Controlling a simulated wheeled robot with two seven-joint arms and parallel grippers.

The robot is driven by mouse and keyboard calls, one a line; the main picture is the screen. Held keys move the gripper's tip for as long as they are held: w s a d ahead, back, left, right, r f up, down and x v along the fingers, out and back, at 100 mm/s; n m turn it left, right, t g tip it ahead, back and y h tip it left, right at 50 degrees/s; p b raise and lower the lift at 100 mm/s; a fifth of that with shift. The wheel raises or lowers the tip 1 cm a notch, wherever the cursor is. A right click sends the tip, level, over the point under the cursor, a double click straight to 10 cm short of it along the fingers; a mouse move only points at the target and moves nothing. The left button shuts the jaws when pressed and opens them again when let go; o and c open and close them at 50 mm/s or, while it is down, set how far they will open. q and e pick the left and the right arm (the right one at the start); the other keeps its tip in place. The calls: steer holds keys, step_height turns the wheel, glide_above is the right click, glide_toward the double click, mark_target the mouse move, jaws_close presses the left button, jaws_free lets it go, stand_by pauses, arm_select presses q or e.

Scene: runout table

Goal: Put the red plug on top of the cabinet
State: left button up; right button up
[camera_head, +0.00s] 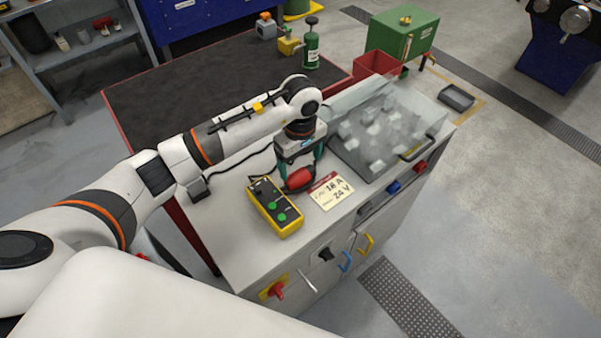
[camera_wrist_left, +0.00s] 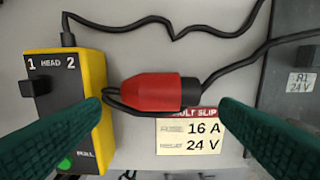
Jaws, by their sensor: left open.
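The red plug (camera_head: 299,179) appears to lie on the pale top of the cabinet (camera_head: 232,245), between a yellow control box and a paper fault slip. In the left wrist view the plug (camera_wrist_left: 155,92) lies sideways, with its black end to the right and black cable around it. My left gripper (camera_head: 302,170) is open just over the plug. Its green fingers stand at either side of the plug in the wrist view, with visible space on the right; contact cannot be told. My right gripper is not in view.
The yellow control box (camera_head: 275,206) stands left of the plug and the fault slip (camera_head: 331,190) lies right. A clear bin (camera_head: 380,135) with blurred pale contents takes up the cabinet's right part. Black cable (camera_wrist_left: 225,35) runs across the top. Bare top shows toward the front left.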

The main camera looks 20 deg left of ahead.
mark_target(300, 174)
arm_select(q)
step_height(300, 174, up, 7)
steer(key=b, duration=0.1)
steer(key=shift+b, duration=0.4)
